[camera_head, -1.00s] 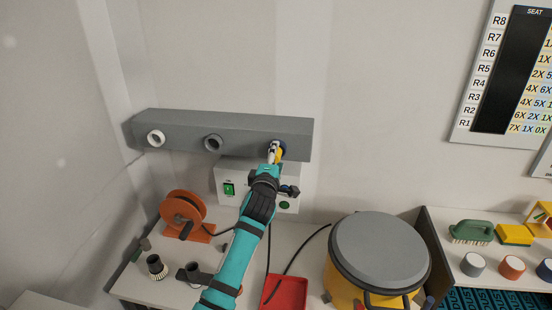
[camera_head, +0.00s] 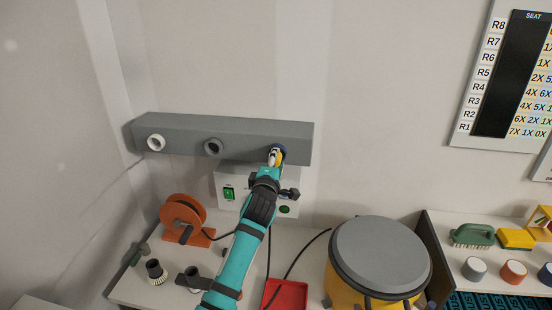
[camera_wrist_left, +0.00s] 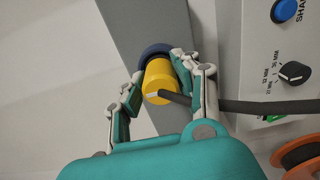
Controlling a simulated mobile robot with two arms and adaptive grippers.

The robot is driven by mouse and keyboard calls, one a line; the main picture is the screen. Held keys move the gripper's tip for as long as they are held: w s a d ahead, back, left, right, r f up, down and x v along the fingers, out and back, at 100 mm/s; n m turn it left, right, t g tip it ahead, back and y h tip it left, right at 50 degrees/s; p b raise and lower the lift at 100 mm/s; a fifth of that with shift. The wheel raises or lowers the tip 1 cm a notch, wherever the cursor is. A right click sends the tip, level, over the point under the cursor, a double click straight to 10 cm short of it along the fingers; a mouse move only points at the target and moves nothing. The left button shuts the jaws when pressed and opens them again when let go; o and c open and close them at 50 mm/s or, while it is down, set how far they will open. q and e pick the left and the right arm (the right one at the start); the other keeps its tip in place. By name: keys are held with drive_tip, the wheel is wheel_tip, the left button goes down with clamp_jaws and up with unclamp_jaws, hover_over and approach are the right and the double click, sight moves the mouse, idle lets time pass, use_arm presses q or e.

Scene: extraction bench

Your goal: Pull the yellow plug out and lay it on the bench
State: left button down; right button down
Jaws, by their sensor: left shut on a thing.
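The yellow plug (camera_head: 280,160) is at the right-hand port of the grey wall rail (camera_head: 235,125). A dark blue ring (camera_head: 277,148) marks that port. In the left wrist view the plug (camera_wrist_left: 159,80) lies between the two fingers, with the blue ring (camera_wrist_left: 154,50) right behind it. My left gripper (camera_head: 274,160) is shut on the plug, one finger on each side. A dark cable (camera_wrist_left: 240,105) runs from the plug's end to the right. I cannot tell how deep the plug sits in the port. My right gripper is not in view.
Two open ports (camera_head: 156,142) are farther left on the rail. A control box (camera_head: 228,177) hangs below it. On the bench (camera_head: 135,290) stand an orange reel (camera_head: 183,211), a red tray (camera_head: 290,295) and a yellow drum with a grey lid (camera_head: 380,250). Little bare bench shows between them.

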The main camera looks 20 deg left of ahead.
use_arm(q)
drive_tip(key=shift+s, duration=0.15)
drive_tip(key=shift+p+v, duration=0.95)
drive_tip(key=shift+v, duration=1.35)
drive_tip(key=shift+s, duration=0.2)
